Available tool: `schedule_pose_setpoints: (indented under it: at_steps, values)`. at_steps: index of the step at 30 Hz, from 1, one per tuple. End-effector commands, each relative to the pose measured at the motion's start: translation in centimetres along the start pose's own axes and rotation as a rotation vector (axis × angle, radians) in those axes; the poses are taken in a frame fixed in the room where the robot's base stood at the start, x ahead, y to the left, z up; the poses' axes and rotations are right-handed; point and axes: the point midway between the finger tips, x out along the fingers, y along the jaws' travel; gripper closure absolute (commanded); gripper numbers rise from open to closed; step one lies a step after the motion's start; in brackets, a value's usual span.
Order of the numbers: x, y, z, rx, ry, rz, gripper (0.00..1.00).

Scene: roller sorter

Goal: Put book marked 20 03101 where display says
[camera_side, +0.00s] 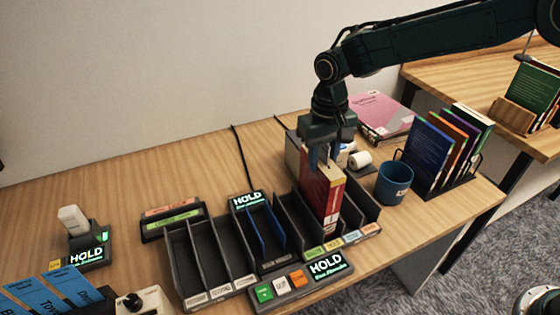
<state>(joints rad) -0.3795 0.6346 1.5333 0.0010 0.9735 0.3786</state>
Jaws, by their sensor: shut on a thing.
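My gripper (320,156) is shut on a red book (333,196) with a pale spine label, gripping its top edge. The book stands upright over or in a right-hand slot of the dark sorter; I cannot tell whether it rests on the slot floor. Its number is too small to read. A second display (247,199) behind the sorter also reads HOLD.
A button panel (280,287) adjoins the front display. A blue mug (394,181) and a rack of books (447,150) stand to the right, with a pink book (380,115) behind. Blue folders (45,295) and a knob box (143,302) are front left. Bare wood lies at back left.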

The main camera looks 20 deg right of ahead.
Motion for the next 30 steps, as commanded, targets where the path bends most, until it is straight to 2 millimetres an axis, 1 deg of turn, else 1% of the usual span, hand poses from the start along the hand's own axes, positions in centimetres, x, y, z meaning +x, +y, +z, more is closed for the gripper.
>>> schedule_pose_setpoints:
  at_steps: [23, 24, 26, 27, 30]
  values:
    - [1.0, 0.0, 0.0, 0.0, 0.001, 0.0, 1.0]
    - [1.0, 0.0, 0.0, 0.0, 0.002, -0.001, 0.6]
    - [1.0, 0.0, 0.0, 0.0, 0.001, -0.001, 0.48]
    - [1.0, 0.0, 0.0, 0.0, 0.001, 0.0, 0.41]
    - [1.0, 0.0, 0.0, 0.0, 0.001, 0.0, 0.41]
